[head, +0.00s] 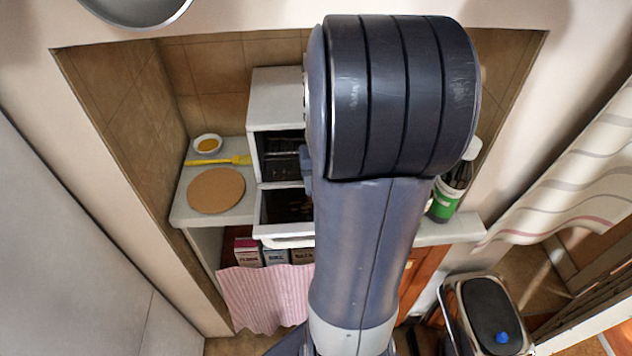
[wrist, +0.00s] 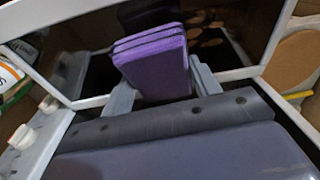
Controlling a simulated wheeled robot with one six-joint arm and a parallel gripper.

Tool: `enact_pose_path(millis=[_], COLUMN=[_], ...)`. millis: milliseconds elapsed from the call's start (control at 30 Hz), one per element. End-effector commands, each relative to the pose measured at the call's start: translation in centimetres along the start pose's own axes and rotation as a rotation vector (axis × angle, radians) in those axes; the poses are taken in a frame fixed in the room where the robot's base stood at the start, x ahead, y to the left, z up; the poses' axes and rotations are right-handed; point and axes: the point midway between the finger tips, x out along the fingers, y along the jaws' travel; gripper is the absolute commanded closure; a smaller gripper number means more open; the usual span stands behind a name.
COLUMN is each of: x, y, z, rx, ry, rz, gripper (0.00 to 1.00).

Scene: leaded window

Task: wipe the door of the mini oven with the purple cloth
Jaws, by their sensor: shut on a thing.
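The mini oven (head: 277,98) is a white box in the tiled niche, partly hidden behind my arm in the head view. Its door (head: 285,207) hangs open, a dark pane in a white frame; in the wrist view the dark pane and white frame (wrist: 90,103) lie behind the cloth. The purple cloth (wrist: 153,62), a folded layered pad, sits between the fingers of my gripper (wrist: 160,88), which is shut on it. The cloth is at the dark pane; I cannot tell whether it touches. In the head view my arm hides the cloth and most of the gripper.
Left of the oven are a round board (head: 216,191), a yellow utensil (head: 225,160) and a small bowl (head: 208,144). Boxes (head: 277,254) and a pink striped cloth (head: 266,297) are below. A bin (head: 490,310) stands lower right.

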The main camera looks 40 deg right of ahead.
Motion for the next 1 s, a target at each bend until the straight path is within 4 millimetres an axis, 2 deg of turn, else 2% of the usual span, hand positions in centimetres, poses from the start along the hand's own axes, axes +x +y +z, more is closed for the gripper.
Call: enact_pose_path(millis=[267,600,867,1000], x=[0.3,0.2,0.2,0.4], y=[0.1,-2.6,-3.6,-4.8], z=[0.2,-0.1,-0.2,-0.3], rx=[-0.001,-0.003,-0.002,-0.004], ry=[-0.002,-0.002,-0.001,-0.001], rz=[0.000,0.000,0.000,0.000], gripper=[0.60,0.60,0.60,0.60])
